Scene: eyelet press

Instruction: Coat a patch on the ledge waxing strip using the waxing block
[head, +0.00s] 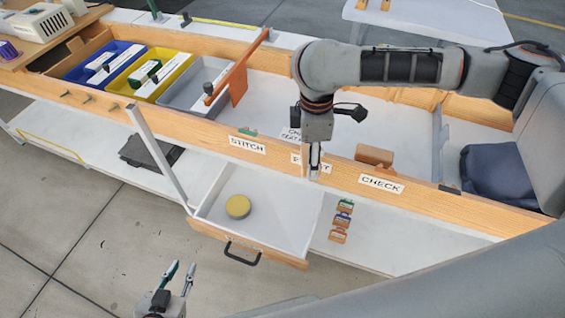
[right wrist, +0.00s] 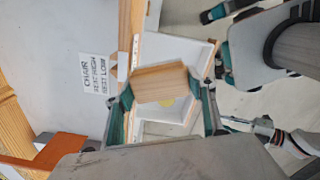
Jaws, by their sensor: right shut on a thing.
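My right gripper (head: 314,172) is at the wooden front ledge (head: 268,148), over one of its labels. In the right wrist view its fingers (right wrist: 166,108) are shut on a pale wooden block (right wrist: 158,82), which is mostly hidden in the head view. I cannot tell whether the block touches the ledge. My left gripper (head: 178,275) is open and empty, in front of the drawer. I cannot clearly pick out the waxing strip.
Blue (head: 77,76), yellow (head: 136,84) and grey (head: 171,99) bins stand at the left. An orange bar (head: 240,68) rises beside them. Another brown block (head: 375,155) sits behind the ledge. The drawer (head: 285,257) sticks out in front. Small coloured tags (head: 341,221) lie right of it.

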